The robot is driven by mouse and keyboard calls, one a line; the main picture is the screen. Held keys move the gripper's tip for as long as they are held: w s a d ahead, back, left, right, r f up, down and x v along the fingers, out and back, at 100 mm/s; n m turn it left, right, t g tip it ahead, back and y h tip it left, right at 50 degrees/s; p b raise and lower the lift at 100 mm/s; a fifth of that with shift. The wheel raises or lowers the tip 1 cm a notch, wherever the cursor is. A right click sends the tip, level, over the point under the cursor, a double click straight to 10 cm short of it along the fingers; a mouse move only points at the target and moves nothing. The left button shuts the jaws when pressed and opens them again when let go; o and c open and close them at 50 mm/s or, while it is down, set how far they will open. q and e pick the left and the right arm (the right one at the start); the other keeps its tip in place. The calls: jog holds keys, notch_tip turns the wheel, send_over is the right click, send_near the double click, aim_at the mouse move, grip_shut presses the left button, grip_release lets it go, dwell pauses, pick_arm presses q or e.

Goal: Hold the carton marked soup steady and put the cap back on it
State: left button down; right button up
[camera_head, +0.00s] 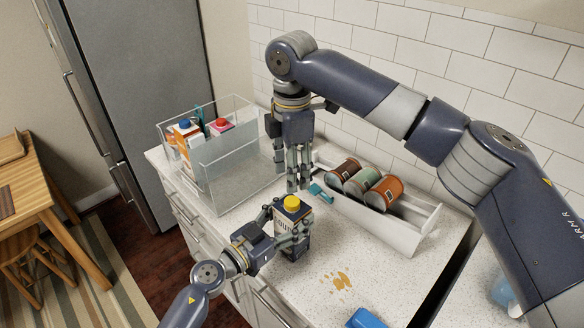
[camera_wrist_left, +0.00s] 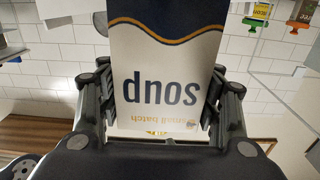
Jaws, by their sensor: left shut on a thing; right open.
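The soup carton (camera_head: 291,240) stands upright on the counter, dark with a pale band of lettering. My left gripper (camera_head: 291,238) is shut around its sides. In the left wrist view the carton (camera_wrist_left: 165,60) fills the space between the fingers, its "soup" label upside down. A yellow cap (camera_head: 291,202) shows on the carton's top; I cannot tell whether it is fully seated. My right gripper (camera_head: 298,186) points down, just above and behind the cap. It is open and empty, apart from the cap.
A clear bin (camera_head: 222,160) with several cartons stands at the left. A white rack (camera_head: 400,228) holding three cans (camera_head: 364,182) is behind right. A teal item (camera_head: 320,192) lies beside the rack. A brown spill (camera_head: 340,281) and a blue object (camera_head: 367,319) are in front right.

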aim_at(292, 201)
notch_tip(292, 201, down, 8)
jog(key=shift+r, duration=0.1)
dwell(0.4)
grip_shut()
jog(key=m, duration=0.6)
jog(key=shift+m, duration=0.3)
jog(key=m, duration=0.5)
jog(key=shift+o, duration=0.2)
grip_release()
jog(key=shift+r, duration=0.1)
